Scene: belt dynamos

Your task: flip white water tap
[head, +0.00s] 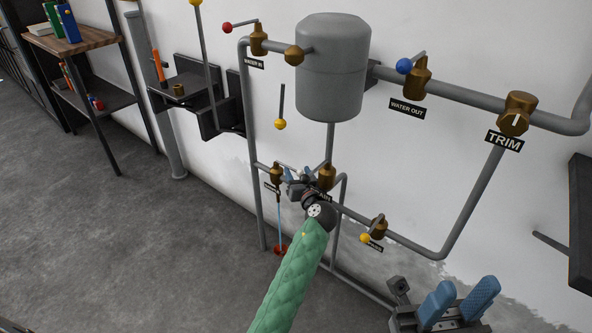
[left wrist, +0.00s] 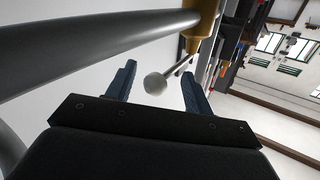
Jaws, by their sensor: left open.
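The white tap's ball knob (left wrist: 155,84) sits between the two blue fingers of my left gripper in the left wrist view, with space on both sides. A thin lever joins it to a brass valve body (left wrist: 200,25). In the head view my left gripper (head: 297,182) is at the lower pipework, just right of a small brass valve (head: 276,175) with a thin lever reaching toward the gripper. The gripper largely hides the knob there. My left gripper is open. My right gripper (head: 459,300) is at the bottom right, its blue fingers apart, with nothing seen between them.
A grey tank (head: 333,70) hangs on the wall above. Around it are a red-knobbed tap (head: 227,28), a blue-knobbed tap (head: 404,66), a yellow-knobbed tap (head: 366,239) and a trim valve (head: 516,115). Pipes surround my left gripper. Open floor (head: 130,240) lies left.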

